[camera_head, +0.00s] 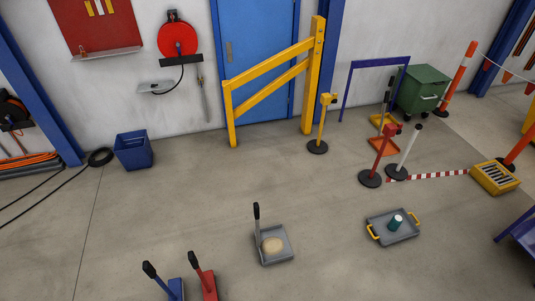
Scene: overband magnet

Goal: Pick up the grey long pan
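A grey pan (280,258) with an upright grey handle and a black grip (256,212) stands on the concrete floor near the bottom middle. A round beige thing (272,245) lies in it. To its right, a grey tray (379,226) with yellow handles at two ends lies flat on the floor and holds a teal and white can-like thing (396,222). A blue pan (176,290) and a red pan (209,285) with black-gripped handles stand at the bottom edge, partly cut off. Neither of my grippers is in view.
A blue bin (133,151) stands by the left wall. Posts with round black bases (370,179), a yellow slatted box (495,178) and a green wheeled bin (423,90) stand at the right. The floor around the grey pan is clear.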

